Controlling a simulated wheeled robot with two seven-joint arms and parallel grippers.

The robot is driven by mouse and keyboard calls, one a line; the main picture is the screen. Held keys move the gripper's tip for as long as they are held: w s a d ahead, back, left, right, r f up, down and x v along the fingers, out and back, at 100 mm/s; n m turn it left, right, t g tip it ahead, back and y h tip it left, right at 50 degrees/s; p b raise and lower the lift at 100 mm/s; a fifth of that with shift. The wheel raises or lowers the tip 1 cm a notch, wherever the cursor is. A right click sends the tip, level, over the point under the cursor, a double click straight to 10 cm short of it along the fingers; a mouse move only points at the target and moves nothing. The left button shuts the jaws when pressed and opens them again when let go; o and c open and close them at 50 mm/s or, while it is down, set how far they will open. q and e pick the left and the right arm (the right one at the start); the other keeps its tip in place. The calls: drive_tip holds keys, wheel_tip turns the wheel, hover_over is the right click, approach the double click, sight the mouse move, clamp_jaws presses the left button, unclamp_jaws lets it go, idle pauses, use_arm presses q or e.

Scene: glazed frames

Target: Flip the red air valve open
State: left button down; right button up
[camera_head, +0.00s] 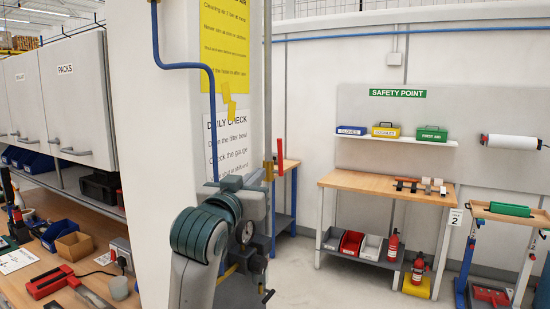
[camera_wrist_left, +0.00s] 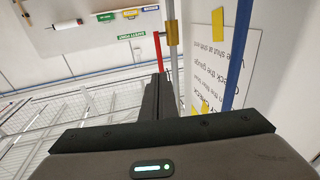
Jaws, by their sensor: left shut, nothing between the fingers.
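The red air valve's lever (camera_head: 280,157) stands upright beside its brass valve body (camera_head: 268,168) on the vertical pipe at the panel's right edge. In the left wrist view, the red lever (camera_wrist_left: 157,50) and brass body (camera_wrist_left: 172,33) show just beyond my fingertips. My left gripper (camera_wrist_left: 157,80) is shut and empty, its fingertips close to the lever's end. I cannot tell whether they touch. In the head view my left wrist covers much of the gripper and the lower pipework. My right gripper is in neither view.
A pressure gauge (camera_head: 246,231) is just beside my left arm. A blue air pipe (camera_head: 212,95) runs down the white panel. A wooden workbench (camera_head: 95,235) with tools and bins lies left. A safety table (camera_head: 350,180) stands back right, with clear floor before it.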

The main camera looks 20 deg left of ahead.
use_arm(q)
drive_tip(key=shift+s+r, duration=0.1)
drive_tip(key=shift+r, duration=0.1)
drive_tip(key=p, duration=0.7)
approach(279, 152)
drive_tip(key=w, duration=0.4)
drive_tip(key=shift+w+a+r, duration=0.25)
drive_tip(key=shift+a, duration=0.05)
drive_tip(key=shift+w+a+p, duration=0.15)
drive_tip(key=shift+w+p, duration=0.15)
drive_tip(key=shift+w, duration=0.65)
drive_tip(key=shift+f, duration=0.1)
